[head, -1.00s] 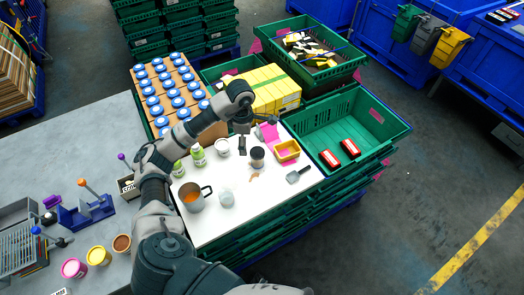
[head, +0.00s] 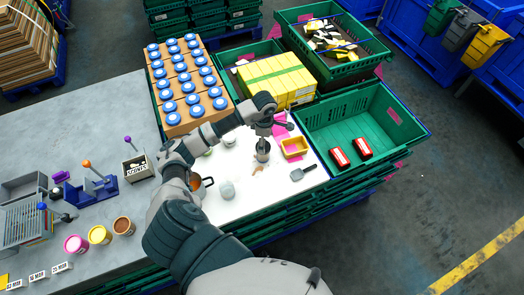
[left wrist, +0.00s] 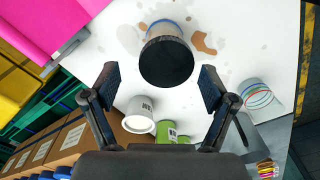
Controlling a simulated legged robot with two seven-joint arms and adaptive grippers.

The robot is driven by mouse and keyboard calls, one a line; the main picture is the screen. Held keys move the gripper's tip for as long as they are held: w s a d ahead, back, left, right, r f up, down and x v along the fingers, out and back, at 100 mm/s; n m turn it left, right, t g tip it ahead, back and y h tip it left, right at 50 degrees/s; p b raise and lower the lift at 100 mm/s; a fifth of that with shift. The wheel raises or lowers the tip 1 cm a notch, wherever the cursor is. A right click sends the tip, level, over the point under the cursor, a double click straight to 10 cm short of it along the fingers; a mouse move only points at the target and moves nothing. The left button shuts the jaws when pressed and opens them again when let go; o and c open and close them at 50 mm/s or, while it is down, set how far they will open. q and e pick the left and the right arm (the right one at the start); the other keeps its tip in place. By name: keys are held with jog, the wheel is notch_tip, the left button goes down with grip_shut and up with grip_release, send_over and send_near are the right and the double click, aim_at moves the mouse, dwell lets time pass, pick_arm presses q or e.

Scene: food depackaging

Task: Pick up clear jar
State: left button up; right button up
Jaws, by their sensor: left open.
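A jar with a round dark lid (left wrist: 167,62) stands upright on the white tabletop; in the head view this jar (head: 262,157) is partly covered by my gripper. My left gripper (left wrist: 159,88) is open and empty, above and close to the dark-lidded jar. The jar lies just beyond the fingertips, in line with the gap between them. The left gripper also shows in the head view (head: 263,136). A second, see-through container (left wrist: 261,96) stands apart to the right in the wrist view; in the head view this clear container (head: 227,190) is nearer me. My right gripper is out of view.
A yellow tray (head: 294,148) and a grey scoop (head: 302,174) lie to the jar's right. A green crate (head: 345,113) holds two red packs. A mug (head: 200,187) is partly hidden by my arm.

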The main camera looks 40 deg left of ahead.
pick_arm(q)
jog(key=shift+d+f, duration=0.1)
jog(key=shift+f, duration=0.2)
jog(key=shift+s+d+f, duration=0.1)
jog(key=shift+s+f, duration=0.05)
jog(key=shift+f, duration=0.15)
jog(key=f, duration=0.1)
jog(key=f+p, duration=0.1)
jog(key=f, duration=0.1)
jog(key=shift+s+d+f+p, duration=0.1)
jog(key=shift+s+f+p, duration=0.15)
jog(key=shift+p, duration=0.15)
jog(key=shift+f, duration=0.4)
jog(key=shift+a, duration=0.4)
jog(key=c, duration=1)
jog(key=shift+c, duration=1.4)
jog(key=shift+d, duration=0.15)
pick_arm(e)
jog(key=shift+w+r, duration=0.2)
jog(key=shift+r, duration=0.25)
jog(key=shift+w+r, duration=0.2)
jog(key=shift+r, duration=0.25)
